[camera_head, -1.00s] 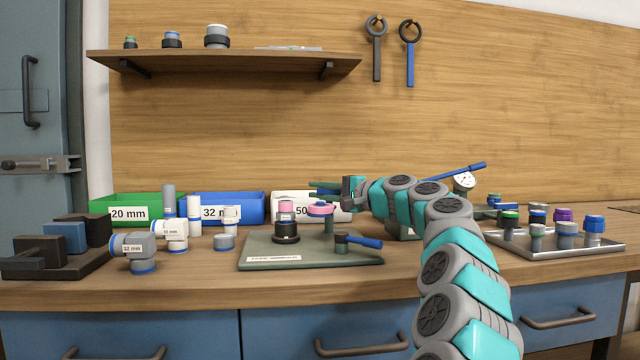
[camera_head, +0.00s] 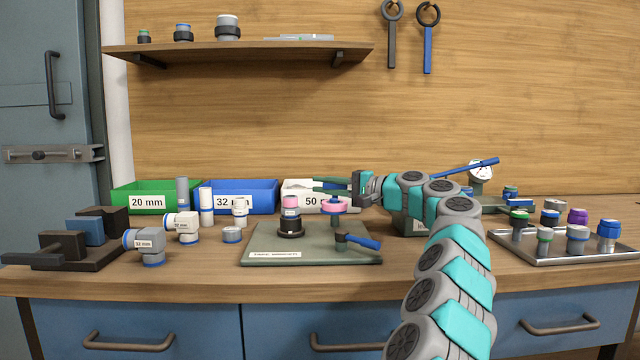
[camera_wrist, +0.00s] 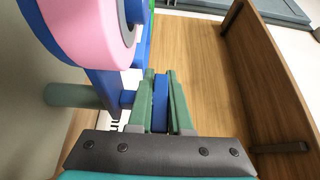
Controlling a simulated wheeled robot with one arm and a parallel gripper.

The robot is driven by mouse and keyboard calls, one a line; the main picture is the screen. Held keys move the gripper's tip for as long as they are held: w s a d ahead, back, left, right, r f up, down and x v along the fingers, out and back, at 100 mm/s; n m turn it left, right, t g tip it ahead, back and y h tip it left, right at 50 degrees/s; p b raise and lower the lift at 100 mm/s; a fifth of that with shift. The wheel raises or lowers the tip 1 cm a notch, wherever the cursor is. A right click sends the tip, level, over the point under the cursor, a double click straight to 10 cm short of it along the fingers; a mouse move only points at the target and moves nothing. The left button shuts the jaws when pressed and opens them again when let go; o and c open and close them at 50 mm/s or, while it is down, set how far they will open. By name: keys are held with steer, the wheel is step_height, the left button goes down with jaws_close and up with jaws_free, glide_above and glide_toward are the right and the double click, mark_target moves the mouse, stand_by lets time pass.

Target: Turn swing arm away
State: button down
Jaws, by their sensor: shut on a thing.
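The swing arm, with its pink ring (camera_head: 334,204), stands on a green post on a grey-green plate (camera_head: 262,243). In the wrist view its pink ring (camera_wrist: 88,28) and blue body (camera_wrist: 105,92) are large at the upper left. My gripper (camera_head: 332,187) is behind the ring in the head view. In the wrist view its green fingers (camera_wrist: 160,95) are shut on a blue tab (camera_wrist: 159,103) beside the swing arm's body. A black fitting (camera_head: 290,226) with a pink top stands upright on the plate, left of the ring and apart from it.
A blue-handled lever (camera_head: 360,241) is at the plate's front right. Green (camera_head: 148,202), blue (camera_head: 238,203) and white (camera_head: 292,200) bins stand behind. Pipe fittings (camera_head: 146,243) are at left. A metal tray (camera_head: 560,256) of capped fittings is at right. A shelf (camera_head: 240,50) hangs above.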

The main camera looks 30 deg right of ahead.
mark_target(343, 187)
steer(key=c, duration=1.1)
jaws_free()
steer(key=shift+d, duration=0.1)
steer(key=shift+v, duration=3.85)
